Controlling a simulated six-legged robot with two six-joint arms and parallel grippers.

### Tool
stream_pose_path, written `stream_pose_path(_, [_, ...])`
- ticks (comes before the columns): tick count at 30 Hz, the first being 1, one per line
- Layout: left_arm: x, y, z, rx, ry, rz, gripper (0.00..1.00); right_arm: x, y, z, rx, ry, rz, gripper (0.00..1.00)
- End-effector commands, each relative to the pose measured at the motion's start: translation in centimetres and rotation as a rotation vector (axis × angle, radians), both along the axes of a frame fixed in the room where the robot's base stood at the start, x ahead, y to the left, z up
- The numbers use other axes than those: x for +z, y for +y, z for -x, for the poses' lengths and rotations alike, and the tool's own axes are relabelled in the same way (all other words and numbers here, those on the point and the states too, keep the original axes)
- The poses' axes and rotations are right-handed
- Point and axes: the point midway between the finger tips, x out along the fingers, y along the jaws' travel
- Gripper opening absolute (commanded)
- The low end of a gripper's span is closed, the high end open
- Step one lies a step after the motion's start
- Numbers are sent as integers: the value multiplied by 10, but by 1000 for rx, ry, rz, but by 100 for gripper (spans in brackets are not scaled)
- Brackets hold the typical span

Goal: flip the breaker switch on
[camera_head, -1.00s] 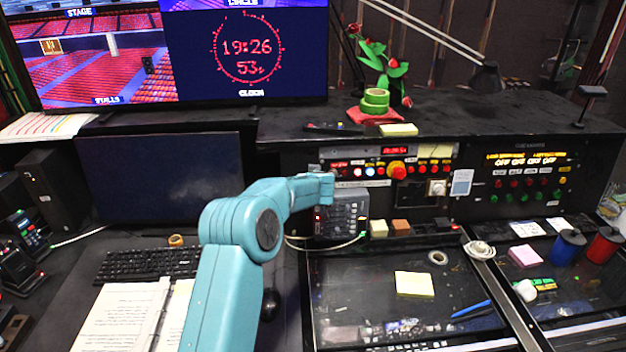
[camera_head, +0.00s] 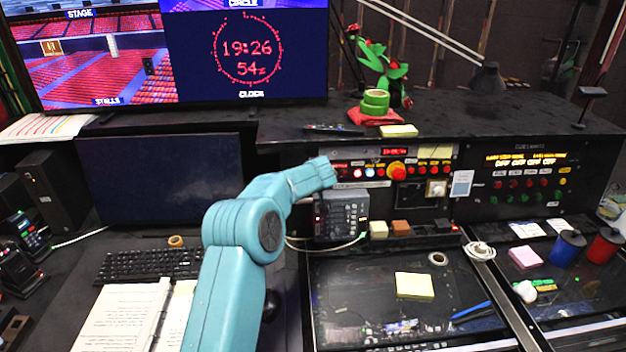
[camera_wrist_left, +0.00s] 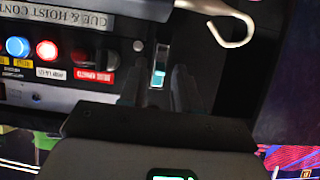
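In the wrist view, a small upright slot with a pale and teal lever, which looks like the breaker switch (camera_wrist_left: 158,68), sits at the end of the cue and hoist panel (camera_wrist_left: 70,40). My left gripper (camera_wrist_left: 159,82) has its two dark fingers apart, one on each side of this switch. I cannot tell whether they touch it. In the head view my left arm reaches the left end of the same panel (camera_head: 375,183), and its wrist hides the fingers and the switch. My right gripper is not in view.
A red button (camera_head: 397,171) and several lit buttons are on the panel. A grey intercom box (camera_head: 342,215) stands just below my wrist. A pale hook-like bar (camera_wrist_left: 225,20) is close to the fingers in the wrist view. Sticky notes (camera_head: 414,285) lie on the desk.

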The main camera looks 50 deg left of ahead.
Motion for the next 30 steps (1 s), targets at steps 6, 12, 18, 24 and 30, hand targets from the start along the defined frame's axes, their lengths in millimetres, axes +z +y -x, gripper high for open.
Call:
stream_pose_path(6, [-3,0,1,1,5,3,39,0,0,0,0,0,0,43])
stream_pose_path(12, [0,-5,4,0,5,4,39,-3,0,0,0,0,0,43])
stream_pose_path(18, [24,-32,25,-1,2,2,39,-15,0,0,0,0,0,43])
stream_pose_path(24, [57,-66,52,-2,1,2,39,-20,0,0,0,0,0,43])
stream_pose_path(30, [82,-93,74,-1,1,2,39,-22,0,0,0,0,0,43])
